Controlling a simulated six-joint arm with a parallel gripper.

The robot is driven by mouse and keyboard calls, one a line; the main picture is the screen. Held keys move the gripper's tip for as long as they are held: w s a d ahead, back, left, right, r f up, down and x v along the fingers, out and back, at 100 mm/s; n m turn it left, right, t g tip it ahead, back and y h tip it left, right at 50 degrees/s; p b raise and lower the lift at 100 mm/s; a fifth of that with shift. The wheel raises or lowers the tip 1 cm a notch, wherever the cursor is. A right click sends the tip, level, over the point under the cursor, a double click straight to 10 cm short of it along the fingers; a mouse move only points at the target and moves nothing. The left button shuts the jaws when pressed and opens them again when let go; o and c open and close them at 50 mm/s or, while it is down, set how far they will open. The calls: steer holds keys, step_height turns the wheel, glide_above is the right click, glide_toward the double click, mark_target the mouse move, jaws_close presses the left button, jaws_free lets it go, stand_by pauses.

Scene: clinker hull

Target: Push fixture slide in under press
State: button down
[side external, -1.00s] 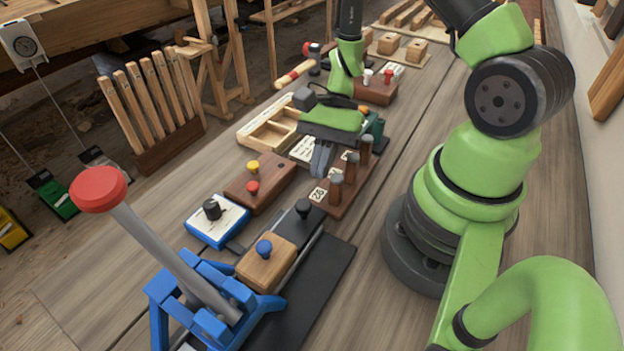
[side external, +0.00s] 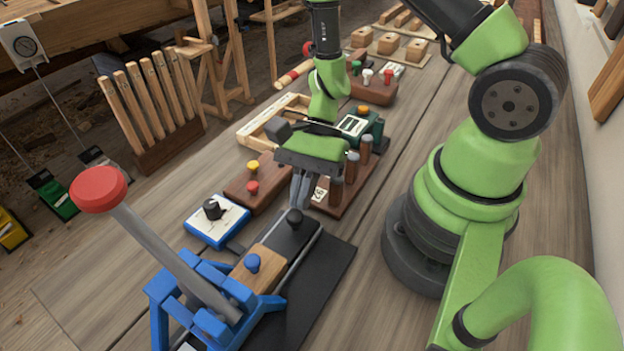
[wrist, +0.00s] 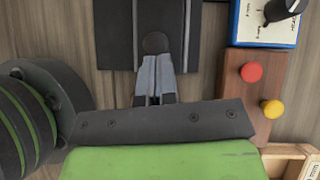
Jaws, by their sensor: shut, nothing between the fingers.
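The fixture slide (side external: 312,228) is a dark plate on rails. It carries a wooden block with a blue knob (side external: 252,263) and, at its outer end, a black knob (side external: 294,216). The block's near end is beside the blue toggle press (side external: 200,300), whose red-topped lever stands tilted up; I cannot tell how far under the press it reaches. My gripper (side external: 298,203) is shut and empty, fingertips down at the black knob's outer side. In the wrist view the fingertips (wrist: 155,60) appear against the knob (wrist: 155,43). The press is not in the wrist view.
A blue-edged box with a black dial (side external: 215,220) and a brown box with red and yellow buttons (side external: 258,182) stand left of the slide. A wooden rack with upright pegs (side external: 345,190) is close to my gripper's right. Bare bench lies right of the slide's base.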

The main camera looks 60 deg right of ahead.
mark_target(266, 251)
steer(key=a, duration=0.8)
steer(key=shift+a, duration=0.1)
steer(key=shift+w+d, duration=0.1)
steer(key=shift+d, duration=0.3)
steer(key=d, duration=0.2)
steer(key=d+r, duration=0.1)
steer(key=d, duration=0.1)
steer(key=shift+w+d+r, duration=0.1)
steer(key=shift+w, duration=0.25)
steer(key=s+v, duration=0.1)
steer(key=v, duration=0.7)
steer(key=s+d+r+n+t+h, duration=0.1)
steer(key=s+r+n+t+h, duration=0.2)
steer(key=r+n, duration=0.3)
steer(key=s+d+r+n+t+h, duration=0.1)
steer(key=s+r+n+t+h, duration=0.2)
steer(key=r, duration=1)
steer(key=s+n+t, duration=0.1)
steer(key=n+t, duration=0.1)
steer(key=n, duration=0.1)
